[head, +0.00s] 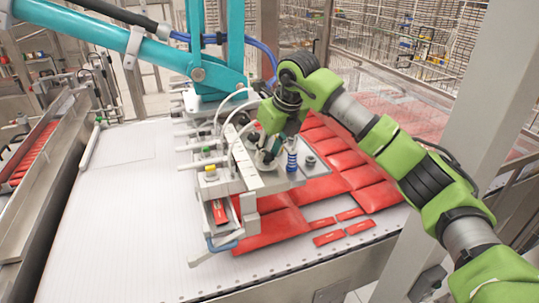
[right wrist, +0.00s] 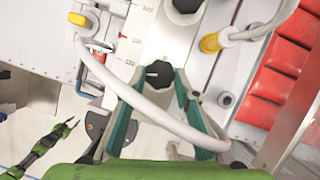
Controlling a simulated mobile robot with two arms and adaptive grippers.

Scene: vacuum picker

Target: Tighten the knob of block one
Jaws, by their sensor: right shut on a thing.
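A black round knob (right wrist: 159,73) with a white mark sits on a pale metal plate with printed scale marks (right wrist: 135,22) in the right wrist view. My right gripper (right wrist: 162,79) has its two teal fingers on either side of this knob and is shut on it. A second black knob (right wrist: 187,5) shows at the top of the wrist view. I cannot read which block is number one.
Pale hoses (right wrist: 100,85) loop across the picker near my fingers. A yellow fitting (right wrist: 210,42) stands close by. Red packs (head: 340,160) lie on the white conveyor (head: 130,220) under and right of the picker. A grey post (head: 465,110) stands beside my right arm.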

